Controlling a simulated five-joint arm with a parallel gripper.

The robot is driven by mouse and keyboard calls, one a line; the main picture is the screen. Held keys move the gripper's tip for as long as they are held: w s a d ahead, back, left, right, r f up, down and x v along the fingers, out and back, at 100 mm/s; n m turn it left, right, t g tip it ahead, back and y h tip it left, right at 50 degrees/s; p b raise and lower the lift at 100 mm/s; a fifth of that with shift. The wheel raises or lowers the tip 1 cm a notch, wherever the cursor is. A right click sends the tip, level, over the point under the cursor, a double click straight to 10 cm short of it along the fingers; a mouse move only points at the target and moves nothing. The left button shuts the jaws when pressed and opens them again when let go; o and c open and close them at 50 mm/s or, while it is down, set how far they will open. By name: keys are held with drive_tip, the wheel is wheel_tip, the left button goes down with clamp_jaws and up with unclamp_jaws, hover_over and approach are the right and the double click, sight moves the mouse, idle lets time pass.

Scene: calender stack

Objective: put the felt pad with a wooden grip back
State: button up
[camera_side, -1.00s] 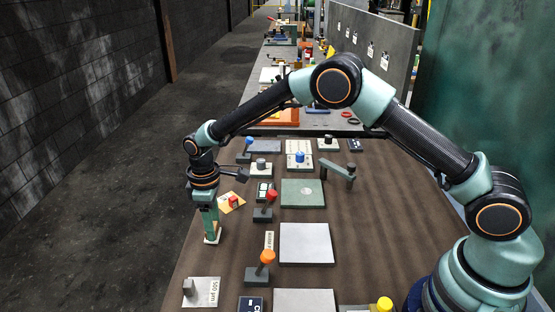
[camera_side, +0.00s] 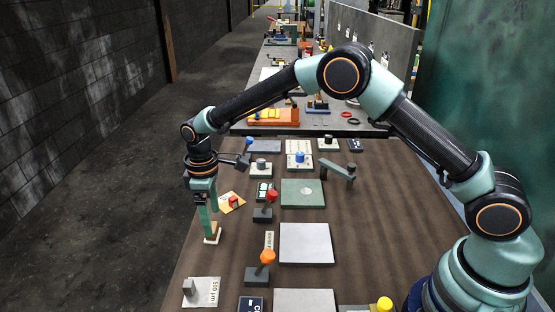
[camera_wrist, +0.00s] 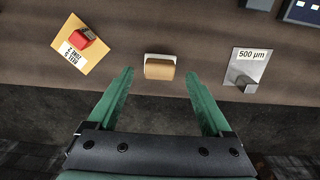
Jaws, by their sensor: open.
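The felt pad with a wooden grip (camera_wrist: 159,69) is a tan wooden block on a whitish pad. It stands on the brown mat near the left edge of the table, where it also shows in the side view (camera_side: 212,236). My gripper (camera_wrist: 159,73) is open, its two green fingers apart on either side of the grip in the wrist view. In the side view the fingers (camera_side: 208,222) are just above and around the grip. I cannot tell whether either finger touches it.
An orange card with a red block (camera_wrist: 82,42) lies to one side and a 500 µm plate with a grey block (camera_wrist: 246,70) to the other. Orange-topped (camera_side: 266,257) and red-topped (camera_side: 271,195) handled tools stand nearby. Grey plates (camera_side: 306,243) lie to the right.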

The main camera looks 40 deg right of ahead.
sight(214, 227)
drive_tip(key=s+d+r+m+t, duration=0.1)
drive_tip(key=d+r, duration=0.2)
drive_tip(key=r, duration=0.5)
drive_tip(key=s+d+r+m, duration=0.1)
drive_tip(key=s+d+r, duration=0.1)
drive_tip(key=r, duration=0.6)
drive_tip(key=s+d+r+m+t, duration=0.2)
drive_tip(key=s+d, duration=0.4)
drive_tip(key=s, duration=0.3)
drive_tip(key=s+d+r+m+t, duration=0.2)
drive_tip(key=s+d+m, duration=0.3)
drive_tip(key=s+d, duration=0.2)
drive_tip(key=shift+s+r+t, duration=0.15)
drive_tip(key=shift+s+t, duration=0.15)
drive_tip(key=shift+s, duration=0.7)
